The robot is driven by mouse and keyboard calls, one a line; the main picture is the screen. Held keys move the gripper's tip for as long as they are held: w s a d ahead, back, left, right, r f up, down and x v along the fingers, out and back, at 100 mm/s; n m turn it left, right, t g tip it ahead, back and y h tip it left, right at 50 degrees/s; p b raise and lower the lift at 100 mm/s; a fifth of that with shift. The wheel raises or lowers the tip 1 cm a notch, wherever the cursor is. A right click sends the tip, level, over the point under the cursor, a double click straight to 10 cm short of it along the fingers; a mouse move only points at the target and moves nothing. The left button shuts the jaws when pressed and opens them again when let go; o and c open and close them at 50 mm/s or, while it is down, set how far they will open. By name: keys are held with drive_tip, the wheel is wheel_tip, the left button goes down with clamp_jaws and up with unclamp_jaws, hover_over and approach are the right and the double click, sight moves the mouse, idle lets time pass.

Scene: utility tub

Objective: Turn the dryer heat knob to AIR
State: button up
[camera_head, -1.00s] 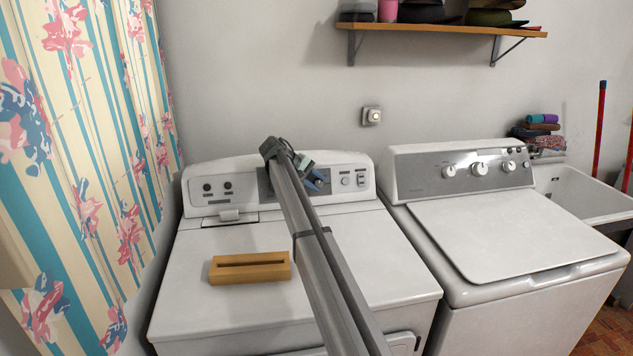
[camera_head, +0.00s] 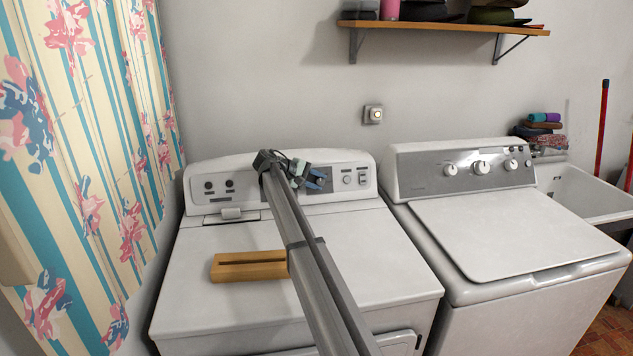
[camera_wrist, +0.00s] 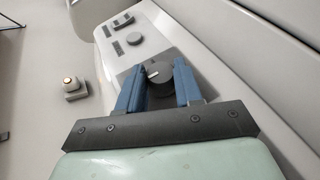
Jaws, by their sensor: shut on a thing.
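The dryer (camera_head: 215,295) is the white machine on the left, with a control panel along its back. In the wrist view, the dark round heat knob (camera_wrist: 158,73) with a pale pointer mark sits on a grey panel plate. My gripper (camera_wrist: 160,84) has its two blue fingers on either side of the knob, shut on it. The panel lettering is too small to read, so I cannot tell which setting the pointer marks.
A wooden slotted block (camera_head: 249,266) lies on the dryer top. A washer (camera_head: 520,230) stands to the right, beside a utility tub (camera_head: 585,195). A shelf (camera_head: 440,27) hangs above. A wall fitting (camera_head: 373,115) is behind the dryer. A patterned curtain (camera_head: 90,180) hangs at left.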

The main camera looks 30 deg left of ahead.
drive_tip(key=o, duration=1)
drive_tip(key=shift+o, duration=0.2)
drive_tip(key=v, duration=1.3)
drive_tip(key=shift+s+a+r, duration=0.15)
drive_tip(key=shift+s+r, duration=0.05)
drive_tip(key=shift+s, duration=0.05)
